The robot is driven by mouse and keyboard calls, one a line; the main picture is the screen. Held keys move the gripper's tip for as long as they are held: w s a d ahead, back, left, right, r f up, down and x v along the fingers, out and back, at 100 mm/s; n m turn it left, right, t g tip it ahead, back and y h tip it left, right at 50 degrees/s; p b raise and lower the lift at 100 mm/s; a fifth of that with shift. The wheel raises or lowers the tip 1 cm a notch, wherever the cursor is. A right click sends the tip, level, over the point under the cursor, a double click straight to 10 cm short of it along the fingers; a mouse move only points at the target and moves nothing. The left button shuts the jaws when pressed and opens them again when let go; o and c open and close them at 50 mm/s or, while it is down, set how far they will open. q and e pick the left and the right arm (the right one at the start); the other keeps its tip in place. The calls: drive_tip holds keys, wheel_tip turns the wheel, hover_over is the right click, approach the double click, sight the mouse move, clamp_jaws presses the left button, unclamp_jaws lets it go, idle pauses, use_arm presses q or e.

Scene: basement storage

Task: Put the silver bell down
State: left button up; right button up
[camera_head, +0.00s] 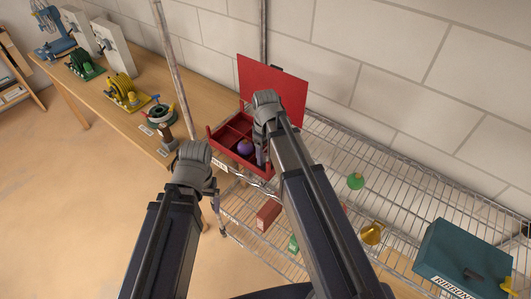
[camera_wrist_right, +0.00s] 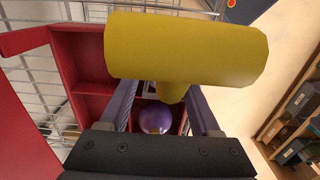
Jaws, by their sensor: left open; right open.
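I cannot make out a silver bell in either view. My right gripper (camera_head: 261,150) is over the red divided box (camera_head: 222,133), whose lid stands open. A purple ball (camera_head: 245,147) lies in one of its compartments. In the right wrist view, the open fingers of my right gripper (camera_wrist_right: 160,110) stand on either side of the purple ball (camera_wrist_right: 156,118); I cannot tell whether they touch it. A yellow T-shaped thing (camera_wrist_right: 185,50) covers part of that view, close to the camera. My left gripper (camera_head: 212,190) is open by the table's edge, its fingers mostly hidden.
A wire shelf (camera_head: 335,150) carries a green ornament (camera_head: 355,181), a gold bell-shaped ornament (camera_head: 372,233) and a teal ribbon box (camera_head: 465,255). A red box (camera_head: 268,214) shows lower down. The wooden table (camera_head: 190,85) holds several spools and machines. A metal post (camera_head: 172,60) stands beside it.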

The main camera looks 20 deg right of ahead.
wheel_tip(320, 180, up, 12)
drive_tip(key=p, duration=1.1)
drive_tip(key=shift+f, duration=0.25)
drive_tip(key=s+a+m+h, duration=0.1)
drive_tip(key=s+a+m, duration=0.3)
drive_tip(key=s+a, duration=0.6)
drive_tip(key=s, duration=0.4)
drive_tip(key=shift+s+a, duration=0.15)
drive_tip(key=shift+a, duration=0.1)
wheel_tip(320, 180, down, 9)
drive_tip(key=b, duration=0.9)
drive_tip(key=shift+f+b, duration=0.2)
drive_tip(key=shift+b, duration=0.1)
